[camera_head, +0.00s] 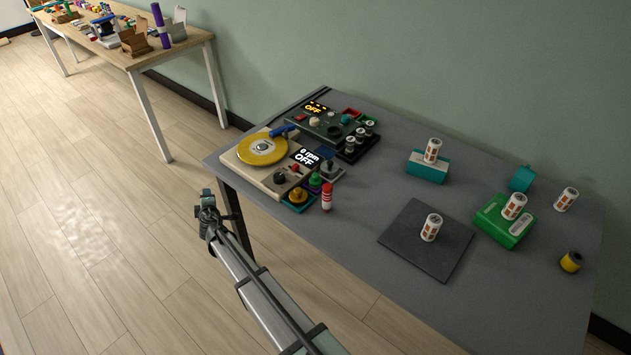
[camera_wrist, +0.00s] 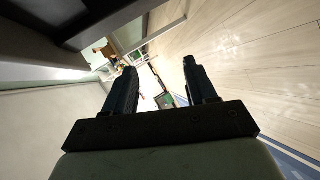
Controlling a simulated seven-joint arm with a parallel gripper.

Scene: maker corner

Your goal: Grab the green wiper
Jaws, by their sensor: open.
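My gripper (camera_head: 208,205) is off the left front edge of the grey table, over the floor. In the wrist view my gripper (camera_wrist: 160,68) shows two dark fingers spread apart with nothing held between them. I cannot tell surely which thing is the green wiper. A teal block (camera_head: 425,170) lies at the middle back of the table with a white-and-brown can on it. A smaller teal piece (camera_head: 522,179) stands to its right. A bright green box (camera_head: 496,222) with a pale label lies at the right, also with a can on it. My gripper is far from all three.
The grey table (camera_head: 380,150) also bears a turntable (camera_head: 262,150), a dark control box (camera_head: 325,128), a red-and-white bottle (camera_head: 327,196), a dark mat (camera_head: 410,250) with a can, and a yellow spool (camera_head: 571,262). A cluttered wooden table stands at the back left.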

